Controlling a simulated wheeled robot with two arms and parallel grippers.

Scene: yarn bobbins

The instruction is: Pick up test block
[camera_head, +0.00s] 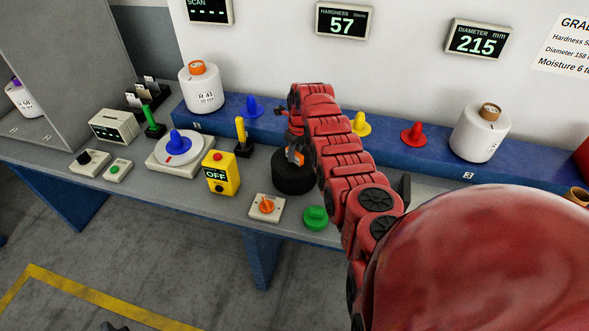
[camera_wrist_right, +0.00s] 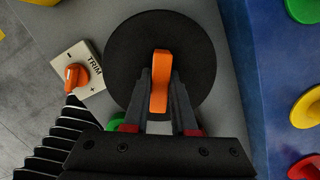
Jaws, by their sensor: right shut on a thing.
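My right gripper (camera_head: 294,158) points down over a black round cylinder (camera_head: 291,182) on the grey bench. In the right wrist view, the gripper's fingers (camera_wrist_right: 160,85) are shut on an upright orange piece (camera_wrist_right: 159,68), which stands in front of the middle of the cylinder's flat round top (camera_wrist_right: 125,45). I cannot tell whether the orange piece is joined to the cylinder or a separate block. Nothing in view is labelled as a test block.
A TRIM knob box (camera_head: 266,207) and a green button (camera_head: 316,217) stand close in front of the cylinder. A yellow OFF box (camera_head: 221,173) stands to its left. Behind runs a blue raised ledge (camera_head: 385,144) with coloured cones and white bobbins (camera_head: 480,133).

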